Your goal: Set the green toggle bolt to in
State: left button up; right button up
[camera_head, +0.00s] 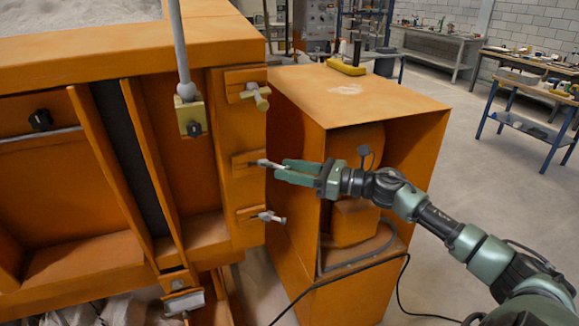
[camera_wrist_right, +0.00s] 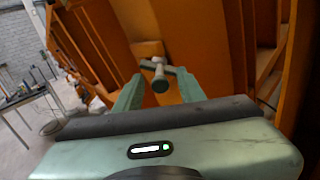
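Three toggle bolts sit one above another on the orange post. The top bolt (camera_head: 257,96) is pale yellowish and the bottom bolt (camera_head: 268,216) is grey. The middle bolt (camera_head: 266,163) looks pale grey, partly hidden by my right gripper (camera_head: 279,170). The right wrist view shows a toggle bolt (camera_wrist_right: 159,72) with a grey-green crossbar and a dark green round end. It lies between the spread fingers of my right gripper (camera_wrist_right: 160,82). Whether the fingertips touch the crossbar I cannot tell. My left gripper is out of view.
The orange frame (camera_head: 140,47) holds a sand bed at upper left. A grey rod ends in a yellow block (camera_head: 191,117) left of the bolts.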

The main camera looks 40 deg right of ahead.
jog(key=shift+w, duration=0.1)
jog(key=shift+c, duration=0.3)
grip_shut()
dwell(1.2)
